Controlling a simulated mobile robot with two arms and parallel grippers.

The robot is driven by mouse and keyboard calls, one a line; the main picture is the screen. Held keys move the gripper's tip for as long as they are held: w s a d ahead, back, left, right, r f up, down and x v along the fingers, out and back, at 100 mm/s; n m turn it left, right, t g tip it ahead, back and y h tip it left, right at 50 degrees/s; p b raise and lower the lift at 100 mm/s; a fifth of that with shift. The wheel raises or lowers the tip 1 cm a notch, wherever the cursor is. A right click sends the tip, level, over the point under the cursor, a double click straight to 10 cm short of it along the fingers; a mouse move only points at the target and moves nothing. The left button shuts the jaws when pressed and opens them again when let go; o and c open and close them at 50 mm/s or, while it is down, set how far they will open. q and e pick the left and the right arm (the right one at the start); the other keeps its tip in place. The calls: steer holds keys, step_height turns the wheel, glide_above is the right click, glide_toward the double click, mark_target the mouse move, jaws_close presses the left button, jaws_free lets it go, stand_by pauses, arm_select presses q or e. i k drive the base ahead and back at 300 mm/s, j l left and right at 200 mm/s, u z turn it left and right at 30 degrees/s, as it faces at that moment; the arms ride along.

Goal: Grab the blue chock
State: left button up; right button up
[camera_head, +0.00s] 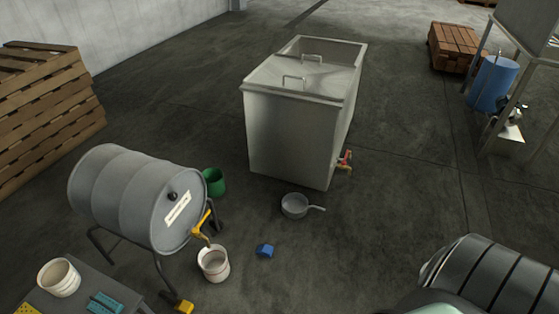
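The blue chock (265,251) is a small blue block lying on the dark concrete floor. It is just right of a white bucket (214,264) and apart from it. It lies below a small grey saucepan (294,206) in the picture. Nothing covers the chock. Neither of my grippers shows in the head view.
A grey drum (125,195) with a yellow tap lies on a stand at left, a green bucket (214,182) behind it. A yellow block (184,306) is by its foot. A steel tank (290,135) stands behind. Floor right of the chock is clear; a dark banded object (495,275) is lower right.

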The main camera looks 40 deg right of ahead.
mark_target(266, 250)
steer(key=z, duration=1)
